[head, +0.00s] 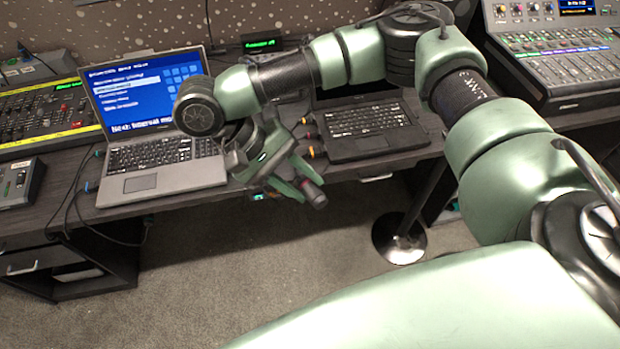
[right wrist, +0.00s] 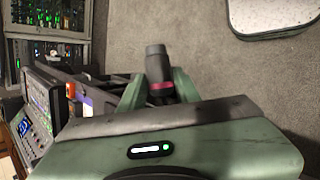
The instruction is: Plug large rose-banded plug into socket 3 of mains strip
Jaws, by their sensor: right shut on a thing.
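My right gripper (head: 300,184) hangs in front of the desk edge, between the two laptops. It is shut on a dark plug with a rose band (right wrist: 157,62), gripped between its green fingers (right wrist: 158,90). In the right wrist view the plug's dark barrel sticks out beyond the fingers, over the grey carpet. In the head view the plug (head: 316,197) points down to the right, in free air. I cannot make out the mains strip or its socket 3 in either view. My left gripper is not in view.
The left laptop (head: 160,185) and right laptop (head: 370,120) stand on the dark desk. Cable ends with coloured bands (head: 310,137) lie between them. A mixing console (head: 555,45) is at the right. A round black stand base (head: 399,238) is on the carpet.

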